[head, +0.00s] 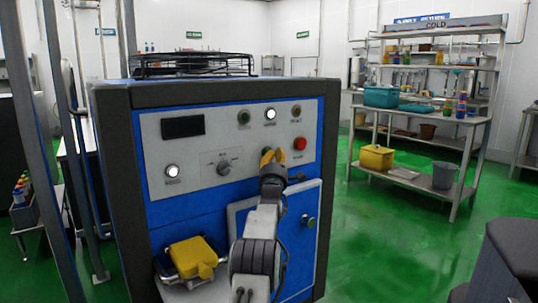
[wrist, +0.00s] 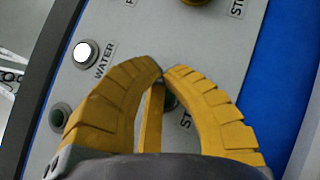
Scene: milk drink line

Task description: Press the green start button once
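My gripper (head: 268,157) has yellow fingers and is in front of the blue and grey control panel (head: 206,140). In the wrist view its two fingertips (wrist: 163,72) meet, with nothing held between them. The start button (wrist: 170,101) shows only as a small dark green patch between and behind the fingers, beside a label beginning "ST". In the head view my gripper hides it. I cannot tell whether the fingertips touch the panel or the button.
A red button (head: 300,143) is just right of my gripper, and a black knob (head: 223,168) is to its left. A lit white button (head: 270,114) marked WATER (wrist: 86,52) is above. A yellow object (head: 194,257) sits low on the machine. Shelving (head: 435,118) stands at right.

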